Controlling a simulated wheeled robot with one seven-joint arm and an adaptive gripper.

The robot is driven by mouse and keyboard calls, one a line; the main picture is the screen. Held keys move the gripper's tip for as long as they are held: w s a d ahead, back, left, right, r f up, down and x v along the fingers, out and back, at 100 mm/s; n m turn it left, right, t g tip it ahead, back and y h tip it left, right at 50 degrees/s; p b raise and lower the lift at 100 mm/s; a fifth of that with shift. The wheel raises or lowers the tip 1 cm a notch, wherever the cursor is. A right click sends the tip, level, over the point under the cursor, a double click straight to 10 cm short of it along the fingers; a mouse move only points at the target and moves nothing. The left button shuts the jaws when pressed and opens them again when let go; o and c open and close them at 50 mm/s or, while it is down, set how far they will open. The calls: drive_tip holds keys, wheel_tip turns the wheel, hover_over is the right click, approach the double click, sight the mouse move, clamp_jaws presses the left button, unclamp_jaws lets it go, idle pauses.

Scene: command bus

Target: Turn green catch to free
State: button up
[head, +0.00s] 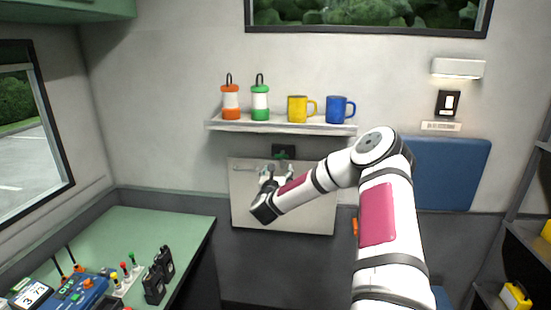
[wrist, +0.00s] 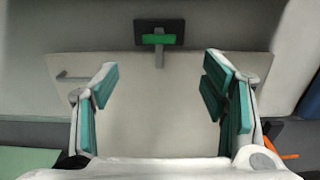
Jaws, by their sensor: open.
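The green catch (wrist: 158,39) is a small bar lying horizontal on a dark plate (wrist: 160,26) at the top edge of a pale panel. A short grey stem hangs below it across the panel's edge. In the head view the catch (head: 281,155) shows small, partly behind my gripper. My gripper (wrist: 158,80) is open and empty, its teal-padded fingers wide apart in front of the panel. In the wrist view the catch lies above and beyond the fingertips, between them sideways, and nothing touches it. In the head view my gripper (head: 276,170) is just below the catch.
The pale panel (head: 315,210) hangs on the wall, with a handle (wrist: 75,76) at its left. A shelf (head: 270,127) above holds two lanterns and two mugs. A green desk (head: 150,232) with radios stands at left. A blue pad (head: 450,175) is at right.

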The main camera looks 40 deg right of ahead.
sight(282, 156)
drive_tip(key=b+x, duration=0.1)
drive_tip(key=x, duration=1.2)
drive_tip(key=shift+w, duration=0.15)
drive_tip(key=c, duration=1.2)
